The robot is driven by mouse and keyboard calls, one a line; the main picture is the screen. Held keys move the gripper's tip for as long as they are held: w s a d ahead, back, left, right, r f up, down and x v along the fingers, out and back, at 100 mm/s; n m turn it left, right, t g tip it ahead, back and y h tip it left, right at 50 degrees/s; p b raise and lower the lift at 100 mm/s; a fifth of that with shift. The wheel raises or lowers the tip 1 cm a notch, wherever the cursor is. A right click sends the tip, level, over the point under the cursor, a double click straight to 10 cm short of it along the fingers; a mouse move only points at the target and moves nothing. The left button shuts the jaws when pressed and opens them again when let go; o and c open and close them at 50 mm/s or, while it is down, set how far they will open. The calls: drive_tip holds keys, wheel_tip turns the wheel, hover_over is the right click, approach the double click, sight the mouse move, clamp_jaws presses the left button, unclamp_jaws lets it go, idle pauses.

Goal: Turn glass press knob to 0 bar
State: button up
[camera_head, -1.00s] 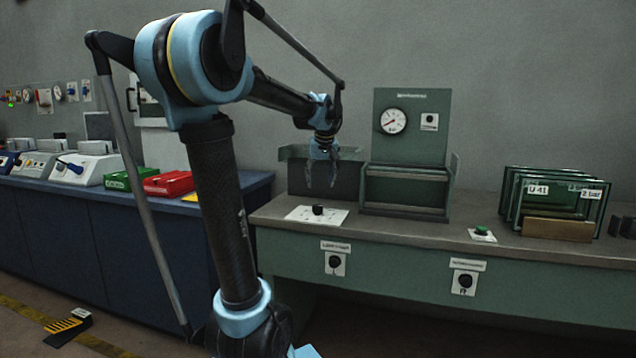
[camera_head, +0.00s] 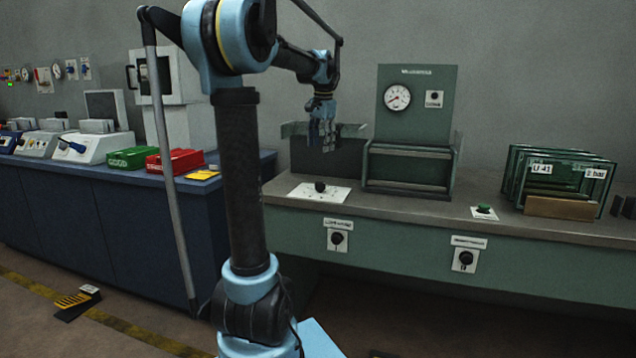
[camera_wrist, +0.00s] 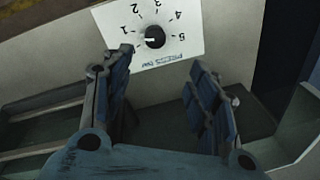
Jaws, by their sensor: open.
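The press knob (camera_head: 320,187) is a small black knob on a white scale plate (camera_head: 338,194), lying on the green bench left of the glass press. In the wrist view the knob (camera_wrist: 154,36) stands beyond my fingers, with numbers around it and a "PRESS bar" label; the scale appears upside down. A small pale mark shows on the knob, but I cannot tell its exact setting. My gripper (camera_head: 322,146) hangs above the plate, fingers down, open and empty. In the wrist view its two padded fingers (camera_wrist: 165,92) are apart and do not touch the knob.
The glass press (camera_head: 415,115) with a round gauge (camera_head: 397,97) stands right of the plate. A dark tray-like box (camera_head: 345,155) is behind my gripper. Two knobs (camera_head: 337,239) (camera_head: 465,259) sit on the bench front. A green button (camera_head: 484,209) and glass frames (camera_head: 560,180) are farther right.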

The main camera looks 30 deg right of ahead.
sight(320, 182)
drive_tip(key=f+m, duration=0.2)
drive_tip(key=f, duration=0.3)
drive_tip(key=w+f+m+g, duration=0.1)
drive_tip(key=f+m, duration=0.1)
drive_tip(key=f, duration=0.3)
drive_tip(key=f+m, duration=0.2)
drive_tip(key=f, duration=0.2)
drive_tip(key=shift+w+d+f+m+g, duration=0.3)
drive_tip(key=shift+d+f+m, duration=0.05)
drive_tip(key=shift+f+m, duration=0.05)
idle(0.4)
drive_tip(key=c, duration=1.1)
